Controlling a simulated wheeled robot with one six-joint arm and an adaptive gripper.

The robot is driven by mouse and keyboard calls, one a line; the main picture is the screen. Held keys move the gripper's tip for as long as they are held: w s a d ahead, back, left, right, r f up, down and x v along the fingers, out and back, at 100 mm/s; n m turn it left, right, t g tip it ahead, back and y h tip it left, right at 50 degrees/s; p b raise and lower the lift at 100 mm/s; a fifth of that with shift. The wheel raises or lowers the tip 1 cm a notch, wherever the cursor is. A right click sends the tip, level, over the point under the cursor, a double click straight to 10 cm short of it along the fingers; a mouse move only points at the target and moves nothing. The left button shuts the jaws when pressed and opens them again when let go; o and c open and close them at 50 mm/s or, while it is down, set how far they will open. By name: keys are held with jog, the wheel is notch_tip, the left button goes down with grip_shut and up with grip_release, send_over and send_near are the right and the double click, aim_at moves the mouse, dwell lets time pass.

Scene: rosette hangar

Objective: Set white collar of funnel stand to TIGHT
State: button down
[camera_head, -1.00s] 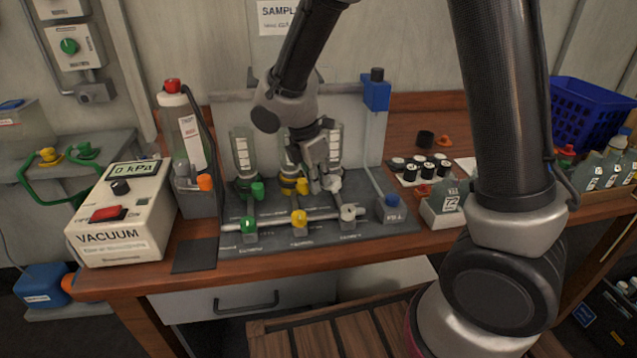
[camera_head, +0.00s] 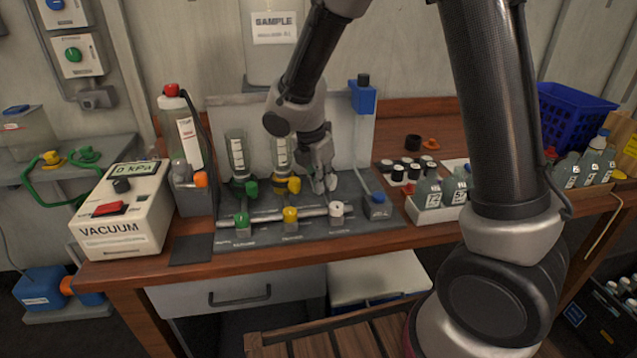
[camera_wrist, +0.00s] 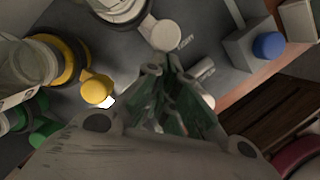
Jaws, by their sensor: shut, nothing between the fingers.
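The funnel stand (camera_head: 352,215) is on the bench with a green collar (camera_head: 240,186), a yellow collar (camera_head: 282,183) and a white collar in a row. In the head view my gripper (camera_head: 325,184) hides most of the white funnel position. In the wrist view the white collar (camera_wrist: 118,8) shows at the top edge, with its white lever knob (camera_wrist: 166,36) pointing toward the lower right. My gripper (camera_wrist: 172,75) is shut and empty. Its tips appear just below that knob in the picture; contact cannot be told. The yellow collar (camera_wrist: 68,58) is to the left.
Green (camera_head: 241,219), yellow (camera_head: 290,215) and white (camera_head: 336,209) valve knobs line the stand's front pipe. A blue-topped block (camera_head: 378,207) stands right. The vacuum box (camera_head: 125,215) is left.

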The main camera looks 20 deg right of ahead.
jog(key=shift+s+d, duration=0.15)
jog(key=shift+d, duration=0.7)
